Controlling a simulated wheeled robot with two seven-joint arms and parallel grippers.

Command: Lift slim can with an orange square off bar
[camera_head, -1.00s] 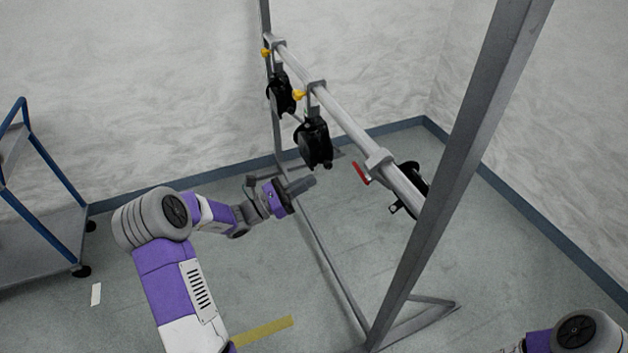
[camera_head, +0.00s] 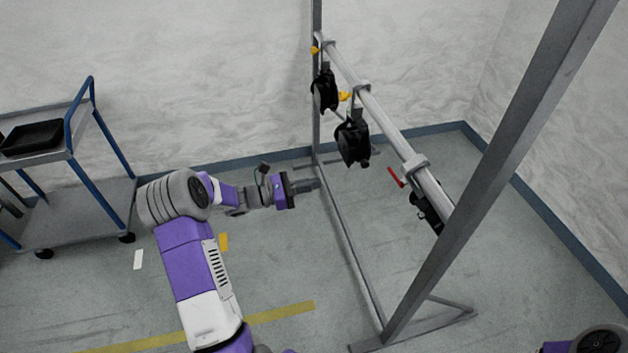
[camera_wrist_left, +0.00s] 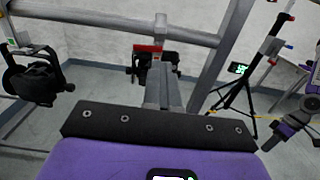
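Several black cans hang from a grey bar (camera_head: 385,122) on a metal frame. The near can (camera_head: 427,212) is partly hidden behind the bar, by a red handle (camera_head: 396,177). I cannot make out an orange square on any can. My left gripper (camera_head: 306,186) is below and left of the middle can, touching nothing. Its fingers (camera_wrist_left: 163,88) look together and empty in the left wrist view, with a can (camera_wrist_left: 147,60) beyond them. My right gripper is not clear.
A blue-framed trolley (camera_head: 68,150) with a black tray (camera_head: 33,138) stands at the left. The frame's upright (camera_head: 490,170) rises at the right. A tripod (camera_wrist_left: 240,90) shows in the left wrist view.

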